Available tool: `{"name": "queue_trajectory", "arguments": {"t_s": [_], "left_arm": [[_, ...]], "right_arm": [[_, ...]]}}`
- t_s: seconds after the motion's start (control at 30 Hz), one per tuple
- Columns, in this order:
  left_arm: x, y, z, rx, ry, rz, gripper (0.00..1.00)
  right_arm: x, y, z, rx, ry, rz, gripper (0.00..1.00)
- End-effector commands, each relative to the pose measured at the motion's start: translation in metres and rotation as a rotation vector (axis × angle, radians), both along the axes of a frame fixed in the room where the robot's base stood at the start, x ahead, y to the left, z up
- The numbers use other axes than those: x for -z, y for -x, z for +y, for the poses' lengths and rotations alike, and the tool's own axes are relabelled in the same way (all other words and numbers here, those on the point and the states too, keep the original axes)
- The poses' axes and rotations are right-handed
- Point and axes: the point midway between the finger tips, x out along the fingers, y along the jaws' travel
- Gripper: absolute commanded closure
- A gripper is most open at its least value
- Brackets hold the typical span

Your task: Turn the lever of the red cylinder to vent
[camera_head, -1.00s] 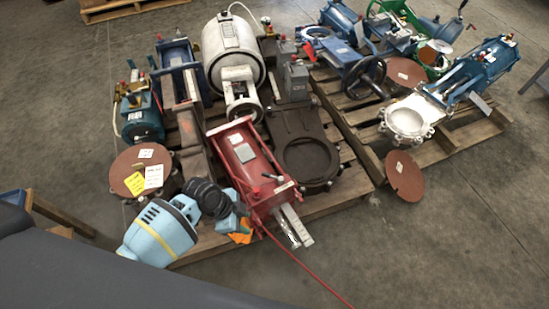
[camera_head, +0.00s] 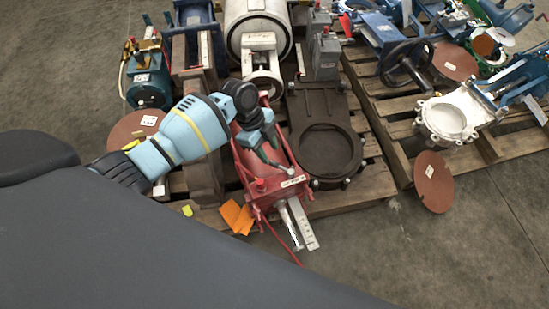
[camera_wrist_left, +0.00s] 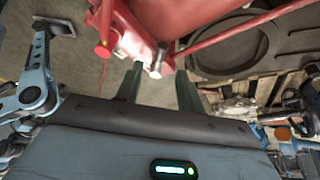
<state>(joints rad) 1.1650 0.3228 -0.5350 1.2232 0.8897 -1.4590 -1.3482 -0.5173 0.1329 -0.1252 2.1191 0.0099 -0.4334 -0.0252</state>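The red cylinder (camera_head: 272,176) lies on the pallet in the middle of the head view, with a white label on its near end plate and a silver rod and flat bar sticking out. My left gripper (camera_head: 268,146) is over its body, hiding part of it. In the left wrist view the two dark green fingers (camera_wrist_left: 160,86) are apart, with the red cylinder (camera_wrist_left: 165,18) just beyond. A small grey metal part (camera_wrist_left: 158,62), possibly the lever, shows between the fingertips. I cannot tell whether they touch it. My right gripper is not in view.
A dark flat valve with a round opening (camera_head: 326,150) lies right of the cylinder. Orange tags (camera_head: 237,217) hang at its left. A white vessel (camera_head: 258,30) stands behind. A second loaded pallet is at the right. The concrete floor (camera_head: 400,260) in front is clear.

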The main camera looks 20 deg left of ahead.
Motion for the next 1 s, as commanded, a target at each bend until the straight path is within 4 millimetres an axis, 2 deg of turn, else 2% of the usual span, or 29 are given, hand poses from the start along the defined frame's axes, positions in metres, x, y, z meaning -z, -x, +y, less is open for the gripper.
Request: {"name": "queue_trajectory", "arguments": {"t_s": [0.03, 0.1, 0.3, 0.7, 1.0], "left_arm": [[0.012, 0.002, -0.004, 0.001, 0.000, 0.004, 0.62], [0.022, 0.002, -0.008, 0.001, 0.001, 0.004, 0.62], [0.042, 0.003, -0.016, 0.000, 0.000, 0.003, 0.62], [0.047, 0.003, -0.019, 0.000, -0.001, 0.000, 0.62], [0.047, 0.003, -0.019, -0.001, -0.001, 0.000, 1.00]], "right_arm": [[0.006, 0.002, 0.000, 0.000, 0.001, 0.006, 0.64], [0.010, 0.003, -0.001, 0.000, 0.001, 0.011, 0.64], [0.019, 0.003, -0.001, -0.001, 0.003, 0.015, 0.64], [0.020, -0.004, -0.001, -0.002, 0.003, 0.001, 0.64], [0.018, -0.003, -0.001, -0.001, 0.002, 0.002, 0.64]]}}
